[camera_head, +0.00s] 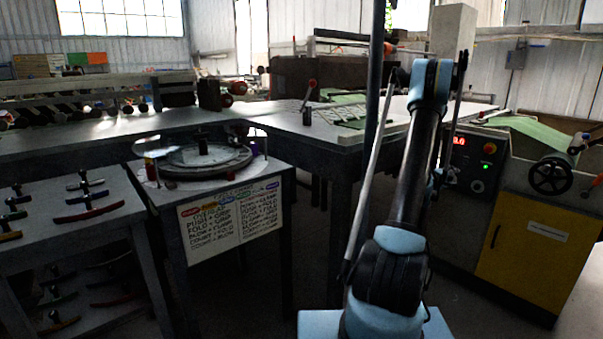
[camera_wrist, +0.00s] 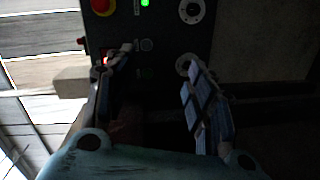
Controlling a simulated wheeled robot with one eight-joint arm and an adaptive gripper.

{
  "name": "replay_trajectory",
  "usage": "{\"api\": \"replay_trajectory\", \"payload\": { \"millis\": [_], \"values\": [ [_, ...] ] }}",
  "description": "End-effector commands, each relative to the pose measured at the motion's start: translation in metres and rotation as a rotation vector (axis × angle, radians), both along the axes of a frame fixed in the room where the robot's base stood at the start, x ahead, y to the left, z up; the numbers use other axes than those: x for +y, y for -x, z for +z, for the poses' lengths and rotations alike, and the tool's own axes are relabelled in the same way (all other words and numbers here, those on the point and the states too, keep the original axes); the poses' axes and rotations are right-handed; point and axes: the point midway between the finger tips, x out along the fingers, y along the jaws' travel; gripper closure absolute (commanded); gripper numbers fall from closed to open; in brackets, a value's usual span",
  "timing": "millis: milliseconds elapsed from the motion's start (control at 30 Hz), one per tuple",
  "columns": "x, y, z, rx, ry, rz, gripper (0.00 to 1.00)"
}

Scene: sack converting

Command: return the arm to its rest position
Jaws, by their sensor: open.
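My arm rises from its pale blue base at the lower right of the head view. Its dark upper link stands almost upright, and a pale blue joint tops it, in front of the machine and the long table. My gripper is not clearly visible in the head view. In the wrist view my gripper (camera_wrist: 155,90) is open, with its two fingers wide apart and nothing between them. Beyond the fingers is a dark control panel (camera_wrist: 142,28) with a lit green light and a red button. The gripper's distance from the panel is hard to tell.
A machine with a yellow door (camera_head: 526,243) and black handwheel (camera_head: 551,174) stands at right. A long grey table (camera_head: 292,127) runs behind my arm. A small table with a round turntable (camera_head: 203,158) and a rack of coloured-edged tools (camera_head: 88,200) stand left. Dark floor shows between.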

Motion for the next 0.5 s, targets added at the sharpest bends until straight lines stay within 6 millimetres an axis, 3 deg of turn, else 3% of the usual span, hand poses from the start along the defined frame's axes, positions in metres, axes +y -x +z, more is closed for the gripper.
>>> {"api": "replay_trajectory", "payload": {
  "millis": [200,500],
  "values": [
    [0.037,0.02,0.041,-0.029,-0.116,-0.034,0.5],
    [0.092,0.058,0.078,-0.049,-0.282,-0.077,0.5]
  ]
}}
